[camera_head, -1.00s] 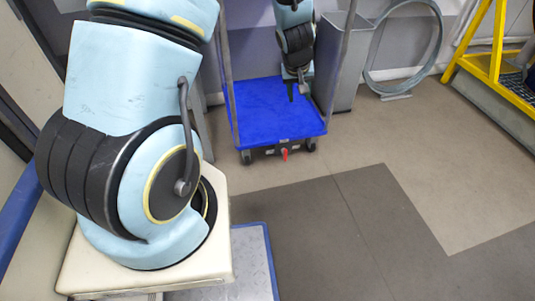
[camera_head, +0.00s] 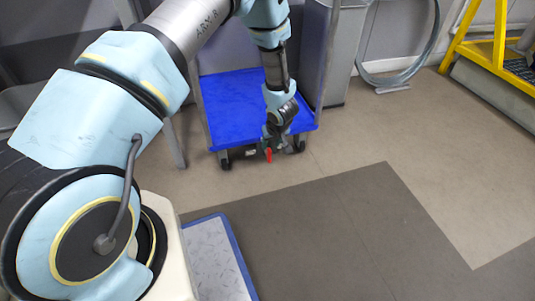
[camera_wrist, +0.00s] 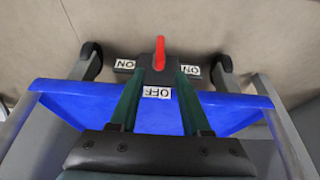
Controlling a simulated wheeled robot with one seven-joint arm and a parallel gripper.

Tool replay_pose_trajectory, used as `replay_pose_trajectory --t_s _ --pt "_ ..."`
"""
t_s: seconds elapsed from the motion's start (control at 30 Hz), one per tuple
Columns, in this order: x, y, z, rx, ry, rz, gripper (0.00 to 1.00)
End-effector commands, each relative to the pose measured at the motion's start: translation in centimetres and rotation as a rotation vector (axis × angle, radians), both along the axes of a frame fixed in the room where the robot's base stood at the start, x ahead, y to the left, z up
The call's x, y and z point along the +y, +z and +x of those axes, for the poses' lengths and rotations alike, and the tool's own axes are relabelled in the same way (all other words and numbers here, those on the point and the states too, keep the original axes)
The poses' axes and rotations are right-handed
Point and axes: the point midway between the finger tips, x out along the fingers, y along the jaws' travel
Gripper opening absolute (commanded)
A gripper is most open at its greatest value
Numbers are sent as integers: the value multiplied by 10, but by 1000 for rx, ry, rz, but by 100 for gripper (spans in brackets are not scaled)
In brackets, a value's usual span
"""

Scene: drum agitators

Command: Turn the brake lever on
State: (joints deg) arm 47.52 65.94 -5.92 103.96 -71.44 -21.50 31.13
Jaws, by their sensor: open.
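The brake lever is red (camera_wrist: 160,50) and sits on a dark mount at the near edge of the blue cart (camera_wrist: 75,98). In the wrist view it points straight up the picture, away from the deck. An OFF label (camera_wrist: 157,92) lies below it, with ON labels to its left (camera_wrist: 125,64) and right (camera_wrist: 190,70). My gripper (camera_wrist: 160,74) is open, its two green fingers spread either side of the lever's mount; I cannot tell whether they touch it. In the head view my gripper (camera_head: 273,140) is just above the red lever (camera_head: 268,155), partly hiding the mount.
The blue cart (camera_head: 235,110) has grey uprights and black wheels. A grey bin (camera_head: 330,60) and a large metal ring (camera_head: 390,80) stand right of it. A yellow frame (camera_head: 480,35) is at the far right. The floor in front of the cart is clear.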

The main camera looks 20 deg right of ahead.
Motion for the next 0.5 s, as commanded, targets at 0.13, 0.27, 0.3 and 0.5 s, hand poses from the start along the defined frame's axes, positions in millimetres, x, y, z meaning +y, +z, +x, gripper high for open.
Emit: replay_pose_trajectory --t_s 0.13,0.27,0.3,0.5 --pt "-1 -32 11 1 2 -1 48" --pt "-2 -49 19 1 3 -1 48" --pt "-2 -53 21 1 2 -1 48" --pt "-3 -63 26 0 1 -1 48"
